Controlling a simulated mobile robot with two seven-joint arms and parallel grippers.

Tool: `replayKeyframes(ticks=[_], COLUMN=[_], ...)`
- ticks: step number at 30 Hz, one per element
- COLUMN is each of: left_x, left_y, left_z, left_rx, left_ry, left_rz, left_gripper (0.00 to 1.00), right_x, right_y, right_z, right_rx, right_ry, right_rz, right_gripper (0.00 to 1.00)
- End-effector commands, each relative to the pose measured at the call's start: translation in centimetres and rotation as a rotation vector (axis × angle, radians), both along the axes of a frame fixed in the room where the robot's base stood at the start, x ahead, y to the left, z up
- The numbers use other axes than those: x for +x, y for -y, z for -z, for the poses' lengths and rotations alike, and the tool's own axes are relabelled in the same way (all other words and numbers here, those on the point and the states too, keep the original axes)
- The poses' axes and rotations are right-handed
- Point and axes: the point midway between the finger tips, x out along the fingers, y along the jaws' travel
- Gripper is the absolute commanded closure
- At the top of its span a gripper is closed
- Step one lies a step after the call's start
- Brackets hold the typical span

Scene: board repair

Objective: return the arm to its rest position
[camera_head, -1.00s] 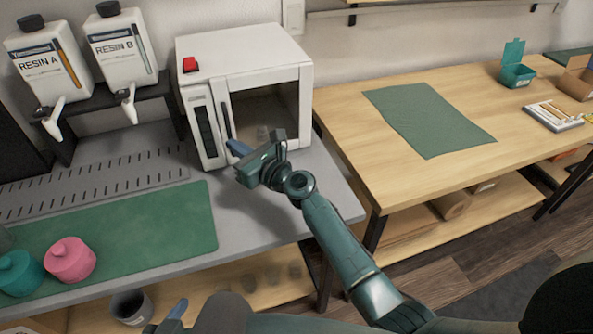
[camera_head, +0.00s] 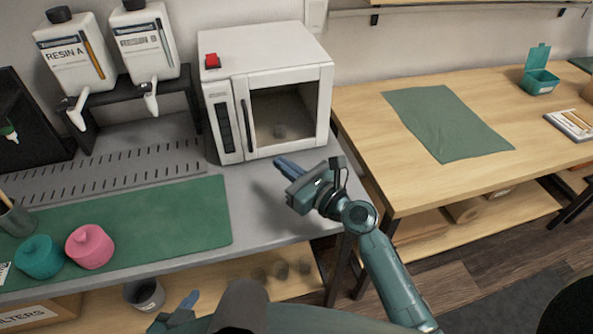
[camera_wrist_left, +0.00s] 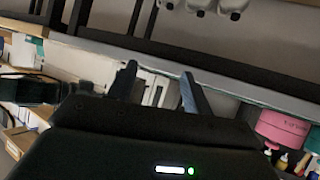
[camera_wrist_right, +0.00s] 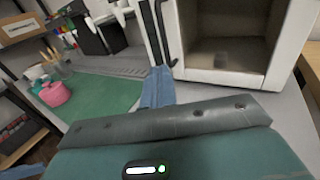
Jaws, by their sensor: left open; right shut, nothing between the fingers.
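My right gripper (camera_head: 284,170) is shut and empty. It hangs over the grey bench in front of the white oven (camera_head: 268,95), apart from it. In the right wrist view its closed fingers (camera_wrist_right: 157,88) point toward the bench by the oven front. The oven's door front shows a dark window or opening with a small cup-like thing (camera_head: 279,130) inside. My left gripper (camera_head: 190,300) is low at the bottom edge of the head view, in front of the bench. In the left wrist view its two fingers (camera_wrist_left: 157,85) stand apart with nothing between them.
Resin bottles (camera_head: 75,55) stand on a black rack at the back left. A teal jar (camera_head: 40,258) and a pink jar (camera_head: 90,247) sit on the green mat (camera_head: 190,215). A wooden table (camera_head: 355,115) with a green cloth (camera_head: 445,122) stands to the right.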

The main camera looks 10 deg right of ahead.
Motion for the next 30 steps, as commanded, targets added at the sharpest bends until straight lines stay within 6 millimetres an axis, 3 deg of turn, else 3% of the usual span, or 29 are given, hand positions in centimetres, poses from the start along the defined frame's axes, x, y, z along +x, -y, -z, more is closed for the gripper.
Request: replayKeyframes(ticks=[4,12,16,20,23,30], left_x=[0.0,0.2,0.2,0.2,0.2,-0.3], left_y=[0.0,0.0,0.0,-0.3,-0.7,-1.4], left_z=[0.0,-0.3,-1.0,-2.0,-2.5,-2.6], left_rx=[0.004,0.003,0.005,0.018,0.033,0.069], left_ry=[0.001,0.007,0.009,0.007,-0.001,-0.041], left_rz=[0.003,0.003,0.002,0.001,-0.003,-0.012], left_gripper=[0.50,0.50,0.50,0.50,0.50,0.50], right_x=[-1.7,-2.6,-3.8,-6.8,-10.0,-17.4], right_y=[1.2,1.8,2.1,2.9,4.0,6.7], right_z=[0.1,0.1,1.2,3.8,5.8,8.2], right_rx=[-0.001,-0.013,-0.191,-0.631,-1.057,-1.989], right_ry=[-0.002,0.003,0.063,0.217,0.381,0.836], right_rz=[-0.001,0.000,0.004,-0.021,-0.095,-0.451], right_gripper=[1.00,1.00,1.00,1.00,1.00,1.00])
